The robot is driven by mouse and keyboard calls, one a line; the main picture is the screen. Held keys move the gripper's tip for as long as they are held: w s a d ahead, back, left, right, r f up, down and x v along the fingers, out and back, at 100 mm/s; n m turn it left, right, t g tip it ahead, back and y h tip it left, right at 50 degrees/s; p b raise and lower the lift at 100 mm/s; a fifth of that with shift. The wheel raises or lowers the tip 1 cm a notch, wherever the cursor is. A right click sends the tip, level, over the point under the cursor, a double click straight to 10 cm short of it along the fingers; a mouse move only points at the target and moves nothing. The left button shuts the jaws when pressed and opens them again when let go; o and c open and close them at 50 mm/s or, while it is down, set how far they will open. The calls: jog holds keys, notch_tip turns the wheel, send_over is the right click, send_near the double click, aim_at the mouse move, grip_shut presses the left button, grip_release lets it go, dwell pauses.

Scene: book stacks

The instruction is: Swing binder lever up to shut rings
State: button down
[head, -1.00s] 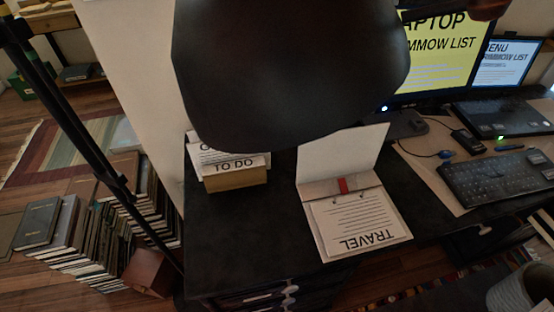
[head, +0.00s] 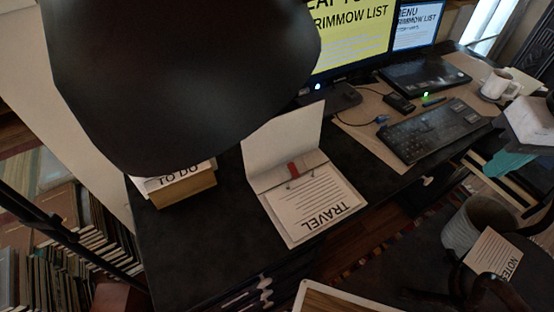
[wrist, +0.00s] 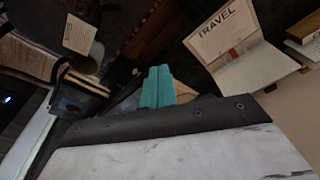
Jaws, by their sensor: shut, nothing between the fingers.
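The open binder (head: 285,137) lies on the dark desk, its pale cover raised at the back and a lined page marked TRAVEL (head: 318,205) in front. A red lever (head: 294,169) sits at the middle of its spine strip. Small dark ring marks show beside it; whether the rings are open is too small to tell. In the wrist view the binder (wrist: 258,69) and red lever (wrist: 233,52) are at upper right. My gripper (head: 505,165) has teal fingers, at the head view's right edge, well apart from the binder. In the wrist view the fingers (wrist: 157,87) are together and empty.
A TO DO block (head: 185,190) stands left of the binder. A grey bin (head: 468,225) with a NOTES card (head: 492,255) stands at lower right.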

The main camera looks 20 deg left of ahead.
jog(key=w+a+f+n, duration=0.3)
jog(key=w+a, duration=0.3)
jog(key=a, duration=0.3)
jog(key=n+y, duration=0.2)
jog(key=n, duration=0.5)
send_over(294, 170)
jog(key=s+a, duration=0.2)
jog(key=s, duration=0.1)
notch_tip(294, 170, down, 14)
jog(key=shift+d, duration=0.1)
jog(key=x, duration=1)
jog(key=shift+s, duration=0.2)
